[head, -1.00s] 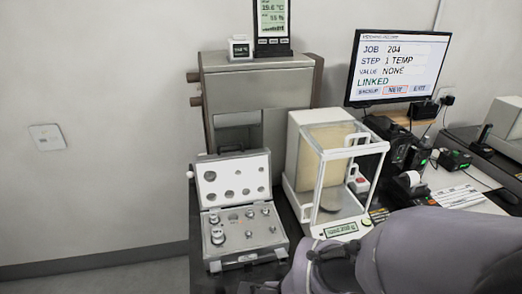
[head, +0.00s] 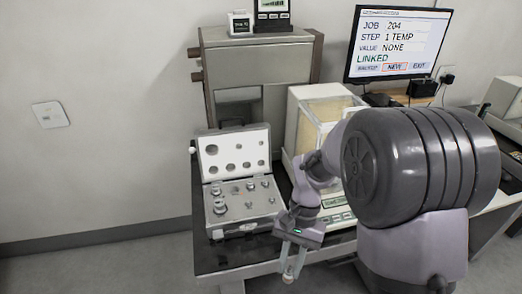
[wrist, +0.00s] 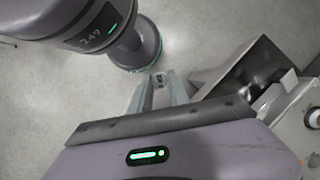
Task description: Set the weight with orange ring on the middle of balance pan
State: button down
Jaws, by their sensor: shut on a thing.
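My gripper (head: 290,272) hangs in front of the table's front edge, over the floor, with its fingers pointing down. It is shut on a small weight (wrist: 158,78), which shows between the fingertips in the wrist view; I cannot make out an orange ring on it. The balance (head: 303,132), a glass-sided box with a cream back, stands behind my arm. Its pan is hidden by my arm. My gripper is in front of the balance and apart from it.
An open weight case (head: 213,224) with several weights stands left of the balance, its lid (head: 234,152) raised. A grey cabinet (head: 222,70) stands behind. The monitor (head: 400,42) is at back right. The floor (head: 130,268) at front left is clear.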

jog(key=w+d+f+n+h, duration=0.1)
jog(key=w+d+f+n, duration=0.1)
jog(key=w+d+n, duration=0.2)
jog(key=w+d, duration=0.1)
jog(key=d, duration=0.2)
jog(key=shift+n+h, duration=0.3)
jog(key=shift+h, duration=0.1)
